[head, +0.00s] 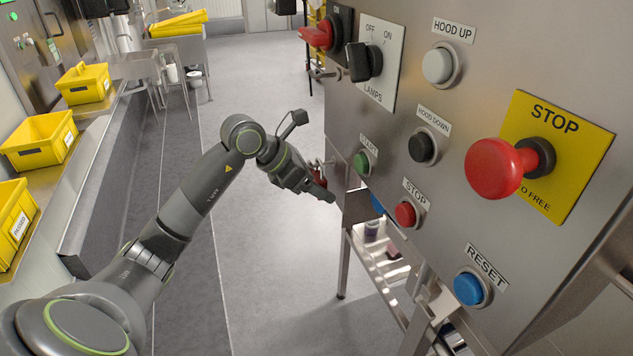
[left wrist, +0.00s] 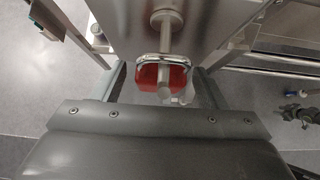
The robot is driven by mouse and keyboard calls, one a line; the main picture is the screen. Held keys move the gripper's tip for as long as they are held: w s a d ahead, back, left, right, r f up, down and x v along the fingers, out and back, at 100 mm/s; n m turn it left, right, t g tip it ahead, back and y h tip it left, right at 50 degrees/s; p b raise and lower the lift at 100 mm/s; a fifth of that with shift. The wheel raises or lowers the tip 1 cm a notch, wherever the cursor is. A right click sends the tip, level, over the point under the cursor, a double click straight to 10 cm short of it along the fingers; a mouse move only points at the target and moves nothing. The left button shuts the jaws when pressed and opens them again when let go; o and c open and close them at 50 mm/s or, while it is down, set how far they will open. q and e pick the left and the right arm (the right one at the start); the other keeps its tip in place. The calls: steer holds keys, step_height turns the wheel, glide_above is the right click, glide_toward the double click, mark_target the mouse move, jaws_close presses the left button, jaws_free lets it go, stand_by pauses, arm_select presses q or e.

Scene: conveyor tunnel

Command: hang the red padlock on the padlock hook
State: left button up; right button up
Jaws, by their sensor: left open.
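The red padlock (left wrist: 149,77) is in the left wrist view, with its steel shackle (left wrist: 160,57) lying across the peg of the padlock hook (left wrist: 165,40). The red body is below the peg, whose tip (left wrist: 164,93) shows in front of the shackle. My left gripper (left wrist: 160,88) is open, with one finger on each side of the padlock and a visible gap to both. In the head view my left gripper (head: 325,192) is beside the panel's left edge. The padlock is mostly hidden there. My right gripper is not in view.
The steel control panel (head: 440,200) stands close on the right. Its red stop knob (head: 493,168) and black lamp switch (head: 362,62) stick out. A metal rack (head: 345,262) is below it. Yellow crates (head: 40,140) stand along the left. The floor (head: 265,90) between is clear.

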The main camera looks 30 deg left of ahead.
arm_select(q)
steer(key=b+v, duration=0.5)
steer(key=v, duration=1.2)
steer(key=shift+s, duration=0.15)
steer(key=shift+a+r, duration=0.1)
stand_by(1.1)
